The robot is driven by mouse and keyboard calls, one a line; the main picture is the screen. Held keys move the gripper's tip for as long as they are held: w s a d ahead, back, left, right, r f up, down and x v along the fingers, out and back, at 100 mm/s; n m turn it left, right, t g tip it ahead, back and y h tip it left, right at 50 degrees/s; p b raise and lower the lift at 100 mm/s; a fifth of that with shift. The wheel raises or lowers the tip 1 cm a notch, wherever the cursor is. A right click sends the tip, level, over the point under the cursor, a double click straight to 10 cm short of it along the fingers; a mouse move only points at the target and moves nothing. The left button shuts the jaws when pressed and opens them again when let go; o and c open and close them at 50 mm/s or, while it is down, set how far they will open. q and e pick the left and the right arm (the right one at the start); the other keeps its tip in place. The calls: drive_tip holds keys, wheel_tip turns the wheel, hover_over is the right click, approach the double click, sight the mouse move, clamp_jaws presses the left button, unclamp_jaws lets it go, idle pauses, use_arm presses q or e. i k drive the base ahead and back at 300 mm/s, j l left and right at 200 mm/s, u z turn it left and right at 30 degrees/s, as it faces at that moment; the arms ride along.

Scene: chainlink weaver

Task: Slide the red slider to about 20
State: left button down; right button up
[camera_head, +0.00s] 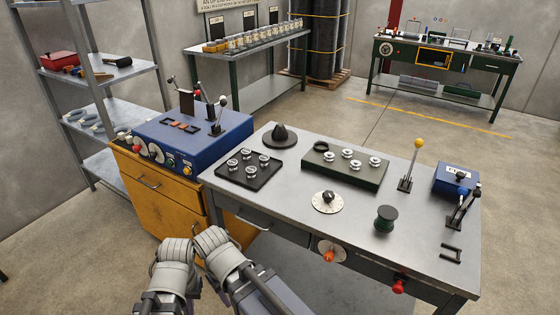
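I cannot pick out for certain which part is the red slider, and no scale marks are readable. The blue console (222,127) on the yellow cabinet carries dials, upright levers, a row of small reddish rectangles (180,124) and a red knob (197,92) near the levers. On the workbench front, a red knob (399,285) sits at the right and an orange-red knob (328,256) on a round plate. My two grey arms are side by side at the bottom, in front of the cabinet and bench, apart from both. No gripper fingers are visible.
The grey workbench (300,200) holds a black tray of small jars, a dark green block with white knobs, a dial, a green spool, a yellow-knobbed lever (418,144) and a blue box (457,180). A metal shelf (85,110) stands left. Floor is open behind the bench.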

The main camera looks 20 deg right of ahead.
sight(400, 279)
drive_tip(key=z, duration=1.35)
